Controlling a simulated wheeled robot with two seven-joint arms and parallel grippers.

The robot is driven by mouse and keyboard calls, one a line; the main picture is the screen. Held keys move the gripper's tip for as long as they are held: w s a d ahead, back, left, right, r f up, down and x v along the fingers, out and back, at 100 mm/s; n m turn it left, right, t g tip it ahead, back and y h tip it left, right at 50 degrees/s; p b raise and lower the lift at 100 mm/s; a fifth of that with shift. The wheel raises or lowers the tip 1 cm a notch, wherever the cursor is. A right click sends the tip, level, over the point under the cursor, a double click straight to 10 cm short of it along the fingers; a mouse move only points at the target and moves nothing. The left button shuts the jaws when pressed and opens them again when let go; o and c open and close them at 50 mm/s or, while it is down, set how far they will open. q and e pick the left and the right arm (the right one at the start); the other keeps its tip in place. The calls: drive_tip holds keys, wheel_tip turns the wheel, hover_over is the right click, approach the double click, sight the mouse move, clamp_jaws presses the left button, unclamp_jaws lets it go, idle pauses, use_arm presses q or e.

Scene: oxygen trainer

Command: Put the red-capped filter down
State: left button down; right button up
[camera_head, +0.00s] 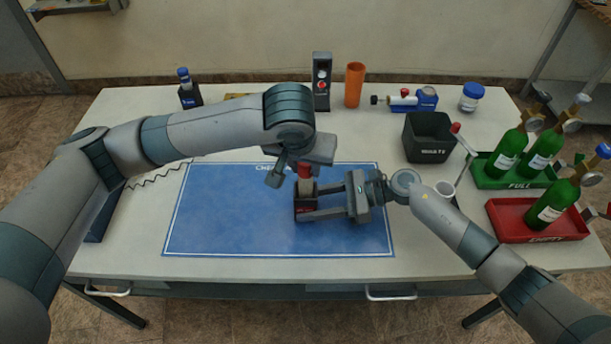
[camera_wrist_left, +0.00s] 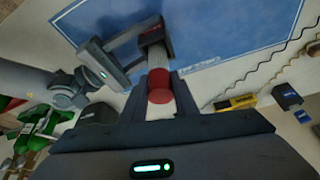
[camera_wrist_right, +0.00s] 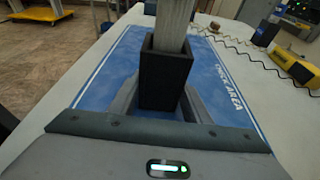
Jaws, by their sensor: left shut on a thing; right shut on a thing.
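The red-capped filter has a red cap (camera_head: 305,171) and a pale ribbed body, seen in the left wrist view (camera_wrist_left: 156,62). My left gripper (camera_head: 304,166) is shut on it at the cap end, with the body pointing down. A dark open-topped box with red marks (camera_head: 305,211) is on the blue mat, directly below the filter. My right gripper (camera_head: 306,204) is shut on this box from the right. In the right wrist view the filter body (camera_wrist_right: 173,25) meets the box's mouth (camera_wrist_right: 166,72); its lower end is hidden, so depth inside cannot be told.
The blue mat (camera_head: 220,210) is mostly clear. Behind stand a black instrument (camera_head: 322,82), an orange cylinder (camera_head: 355,85) and a black bin (camera_head: 430,137). Green bottles stand in a green tray (camera_head: 483,181) and a red tray (camera_head: 508,233) at right.

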use_arm(q)
drive_tip(key=shift+f, duration=0.1)
drive_tip(key=shift+f, duration=1.85)
drive_tip(key=c, duration=1.4)
unclamp_jaws()
drive_tip(key=v, duration=1.2)
